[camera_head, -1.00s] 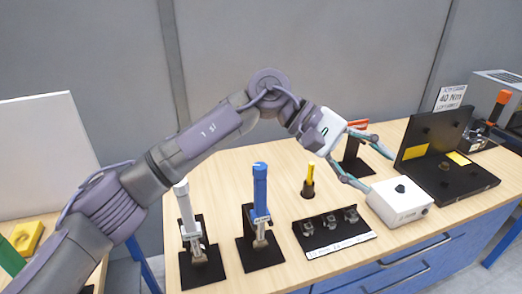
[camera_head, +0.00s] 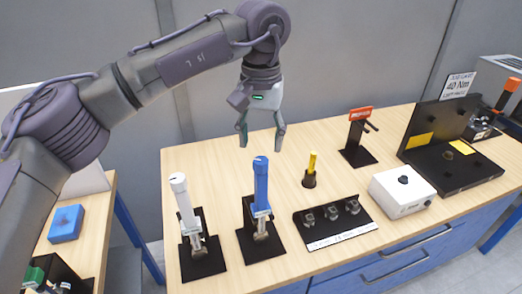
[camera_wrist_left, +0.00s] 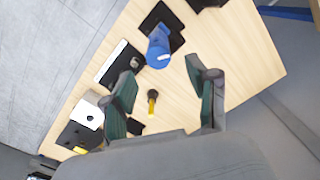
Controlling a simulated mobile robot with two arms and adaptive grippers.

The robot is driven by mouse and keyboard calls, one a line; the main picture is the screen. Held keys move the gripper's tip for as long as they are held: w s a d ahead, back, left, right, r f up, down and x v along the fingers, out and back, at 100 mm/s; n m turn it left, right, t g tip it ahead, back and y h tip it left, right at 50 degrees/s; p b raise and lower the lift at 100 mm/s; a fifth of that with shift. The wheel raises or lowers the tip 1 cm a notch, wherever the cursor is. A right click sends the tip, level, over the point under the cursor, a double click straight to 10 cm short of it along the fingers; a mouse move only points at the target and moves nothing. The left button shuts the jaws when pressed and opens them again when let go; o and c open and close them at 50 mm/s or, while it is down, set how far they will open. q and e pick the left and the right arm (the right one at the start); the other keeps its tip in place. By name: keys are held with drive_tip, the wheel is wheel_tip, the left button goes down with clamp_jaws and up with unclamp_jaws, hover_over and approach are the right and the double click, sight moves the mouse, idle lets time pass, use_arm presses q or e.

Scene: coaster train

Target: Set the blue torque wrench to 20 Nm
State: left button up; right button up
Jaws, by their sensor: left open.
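The blue torque wrench (camera_head: 261,186) stands upright in a black stand on the wooden table, left of the middle in the head view. In the left wrist view its blue top (camera_wrist_left: 158,54) shows ahead, between and beyond the fingers. My left gripper (camera_head: 262,144) points down, open and empty, just behind and above the wrench's top. It is apart from the wrench. In the left wrist view my open fingers (camera_wrist_left: 165,96) frame bare table and a yellow-handled tool (camera_wrist_left: 152,97). The wrench's scale is too small to read.
A white wrench (camera_head: 185,205) stands left of the blue one. A socket tray (camera_head: 333,222), a yellow-handled tool (camera_head: 312,165), a white box (camera_head: 402,192), a red-topped stand (camera_head: 358,140) and a black fixture (camera_head: 470,172) with a 40 Nm sign (camera_head: 458,86) are to the right.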

sight(261, 159)
use_arm(q)
wheel_tip(261, 159, down, 4)
drive_tip(key=shift+s+r+p, duration=0.1)
drive_tip(key=shift+r+p, duration=0.05)
drive_tip(key=shift+p, duration=0.25)
drive_tip(key=shift+f, duration=0.5)
clamp_jaws()
